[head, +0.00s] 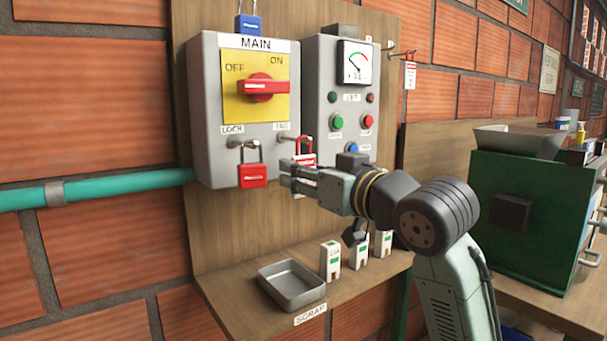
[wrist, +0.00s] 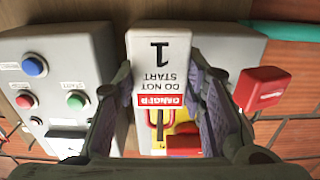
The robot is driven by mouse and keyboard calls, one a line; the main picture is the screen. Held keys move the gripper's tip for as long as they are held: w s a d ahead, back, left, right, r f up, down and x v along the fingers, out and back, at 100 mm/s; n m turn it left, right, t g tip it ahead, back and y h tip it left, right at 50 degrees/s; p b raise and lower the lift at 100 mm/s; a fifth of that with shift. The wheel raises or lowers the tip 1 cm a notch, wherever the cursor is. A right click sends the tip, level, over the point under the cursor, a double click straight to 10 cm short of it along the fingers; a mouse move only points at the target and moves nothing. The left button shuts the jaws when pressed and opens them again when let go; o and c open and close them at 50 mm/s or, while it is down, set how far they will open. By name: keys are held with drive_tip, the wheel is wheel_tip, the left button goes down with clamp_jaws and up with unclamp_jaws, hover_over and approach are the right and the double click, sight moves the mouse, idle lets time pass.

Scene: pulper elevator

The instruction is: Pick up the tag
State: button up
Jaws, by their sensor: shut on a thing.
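A white tag (wrist: 160,35) with a red DANGER band, the words DO NOT START and the number 1 is between the fingers of my gripper (wrist: 160,85). In the head view the tag (head: 305,159) shows small, just below the peg marked TAG. Its red loop (head: 304,142) is close to that peg; I cannot tell whether it is around it. My gripper (head: 300,172) is shut on the tag, in front of the grey MAIN switch box (head: 212,110). The fingers hide part of the tag in the head view.
A red padlock (head: 252,176) hangs left of the tag; a blue one (head: 248,24) is on top of the box. Another tag (head: 409,74) hangs right of the button box (head: 312,75). Below, the shelf holds a metal tray (head: 290,303) and small white boxes (head: 330,262).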

drive_tip(key=c, duration=0.4)
drive_tip(key=shift+r, duration=0.1)
